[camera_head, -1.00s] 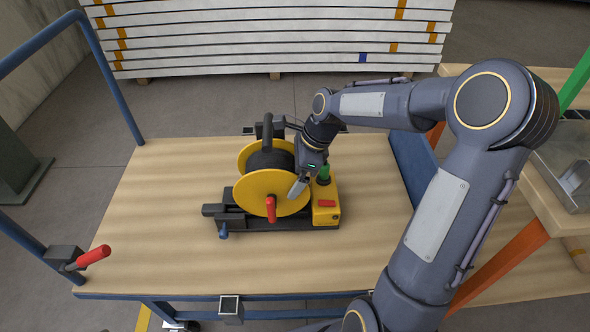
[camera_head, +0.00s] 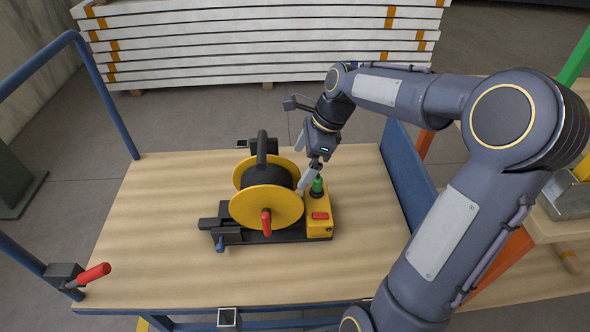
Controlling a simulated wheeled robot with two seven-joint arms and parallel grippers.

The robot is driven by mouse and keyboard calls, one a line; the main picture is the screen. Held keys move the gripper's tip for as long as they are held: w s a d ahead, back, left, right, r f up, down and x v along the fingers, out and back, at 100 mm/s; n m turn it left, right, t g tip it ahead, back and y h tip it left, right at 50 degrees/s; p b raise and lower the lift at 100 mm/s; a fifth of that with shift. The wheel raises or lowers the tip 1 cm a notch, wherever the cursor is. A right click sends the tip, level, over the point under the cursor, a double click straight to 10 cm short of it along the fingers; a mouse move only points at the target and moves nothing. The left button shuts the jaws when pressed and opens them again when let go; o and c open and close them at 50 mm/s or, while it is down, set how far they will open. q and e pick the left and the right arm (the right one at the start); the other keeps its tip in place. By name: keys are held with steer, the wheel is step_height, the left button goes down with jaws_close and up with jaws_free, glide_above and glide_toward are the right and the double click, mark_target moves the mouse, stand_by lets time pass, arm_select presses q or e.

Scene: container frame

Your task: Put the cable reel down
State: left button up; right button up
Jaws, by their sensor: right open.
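The cable reel (camera_head: 265,206) has yellow flanges, a dark drum, a black top handle and a red crank knob. It stands upright on a black base with a yellow box (camera_head: 318,225) at its right end, on the wooden top of a cart (camera_head: 160,265). My left gripper is out of view.
The yellow box carries a green knob (camera_head: 317,187) and a red button, close to the right fingers. A blue side panel (camera_head: 408,180) bounds the cart at right. A red-handled lever (camera_head: 92,275) sits at front left. The left cart top is clear.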

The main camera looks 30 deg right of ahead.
steer(key=s+a+r+n+t, duration=0.1)
steer(key=s+a+r+n, duration=0.15)
steer(key=s+n, duration=0.35)
steer(key=s+a+r+n+t, duration=0.1)
steer(key=s+a+r+n, duration=0.15)
steer(key=s+n, duration=0.3)
steer(key=s+a+f+n+t, duration=0.1)
steer(key=s+a+f+n, duration=0.2)
steer(key=s+n, duration=0.6)
steer(key=shift+f+n+t, duration=0.3)
steer(key=shift+n, duration=0.25)
steer(key=shift+s, duration=0.1)
